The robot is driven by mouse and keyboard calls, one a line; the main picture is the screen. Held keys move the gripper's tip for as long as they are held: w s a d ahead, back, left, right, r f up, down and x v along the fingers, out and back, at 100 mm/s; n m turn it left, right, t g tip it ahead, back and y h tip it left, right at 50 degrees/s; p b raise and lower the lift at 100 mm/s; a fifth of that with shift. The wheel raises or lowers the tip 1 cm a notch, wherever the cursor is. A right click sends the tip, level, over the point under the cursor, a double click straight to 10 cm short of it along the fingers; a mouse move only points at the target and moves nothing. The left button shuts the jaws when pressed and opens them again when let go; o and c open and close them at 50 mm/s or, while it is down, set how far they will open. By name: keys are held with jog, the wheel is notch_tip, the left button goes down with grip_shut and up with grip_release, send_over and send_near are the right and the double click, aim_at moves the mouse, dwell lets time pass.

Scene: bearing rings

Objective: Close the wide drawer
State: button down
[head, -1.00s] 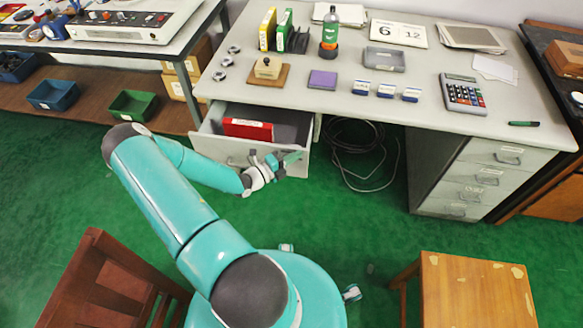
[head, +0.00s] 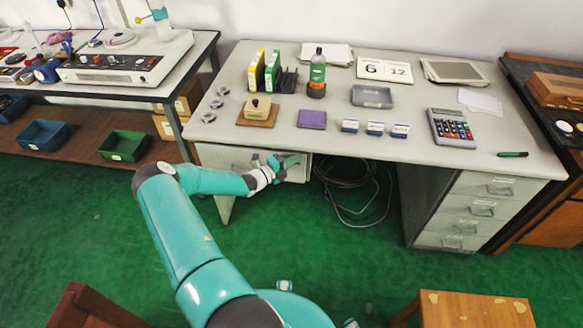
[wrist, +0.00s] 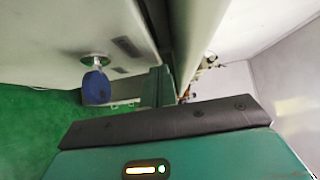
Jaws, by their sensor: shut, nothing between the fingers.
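The wide drawer (head: 222,157) sits under the left part of the grey desk (head: 300,128). In the head view its pale front lies under the desktop edge, with no open interior showing. I cannot tell whether a small gap remains. My gripper (head: 288,163) is shut and empty, at the right part of the drawer front. Whether it touches is unclear. In the wrist view the gripper's fingers (wrist: 158,88) are beside a pale panel with a blue tag (wrist: 96,87) hanging from a round lock.
A fixed drawer stack (head: 468,205) stands under the desk's right side. A wooden stool (head: 470,312) is at front right, a brown chair (head: 90,308) at front left. A workbench (head: 110,75) stands at left.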

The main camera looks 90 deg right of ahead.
jog(key=shift+d+r, duration=0.15)
jog(key=shift+d, duration=1)
jog(key=shift+s, duration=0.1)
jog(key=s+a+v, duration=0.2)
jog(key=v, duration=1.1)
jog(key=shift+w+a, duration=0.15)
jog(key=shift+a, duration=0.2)
